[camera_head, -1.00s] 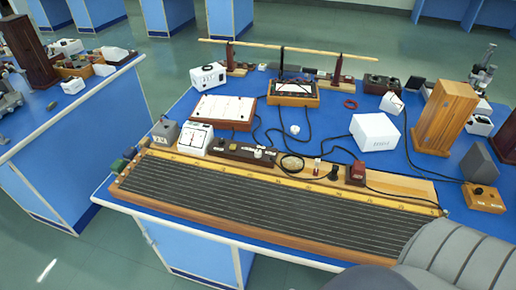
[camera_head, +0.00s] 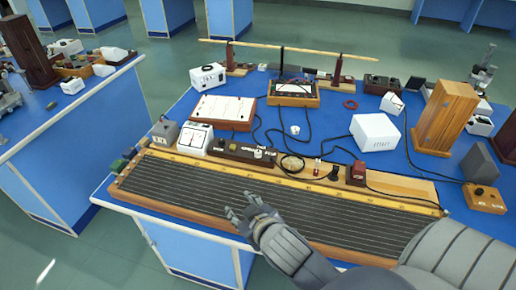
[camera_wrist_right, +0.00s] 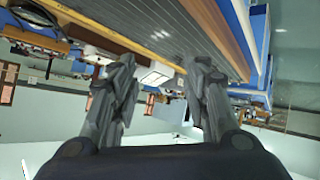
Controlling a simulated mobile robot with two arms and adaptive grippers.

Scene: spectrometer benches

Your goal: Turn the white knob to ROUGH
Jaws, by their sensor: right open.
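A long dark brown control box (camera_head: 231,149) sits at the back edge of the slatted wooden board (camera_head: 215,183). A small white knob (camera_head: 258,153) shows on its right part; its pointer and any ROUGH marking are too small to read. My right gripper (camera_head: 240,208) is open and empty over the front part of the board, nearer to me than the knob and apart from it. In the right wrist view its two fingers (camera_wrist_right: 158,80) stand apart with nothing between them. The knob cannot be made out there. My left gripper is not in view.
A white meter box (camera_head: 196,138) stands left of the control box. A red-brown block (camera_head: 356,173) and a black upright plug (camera_head: 333,173) stand to its right. Black cables run behind it. A white box (camera_head: 375,132) and wooden cabinet (camera_head: 444,117) stand farther right.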

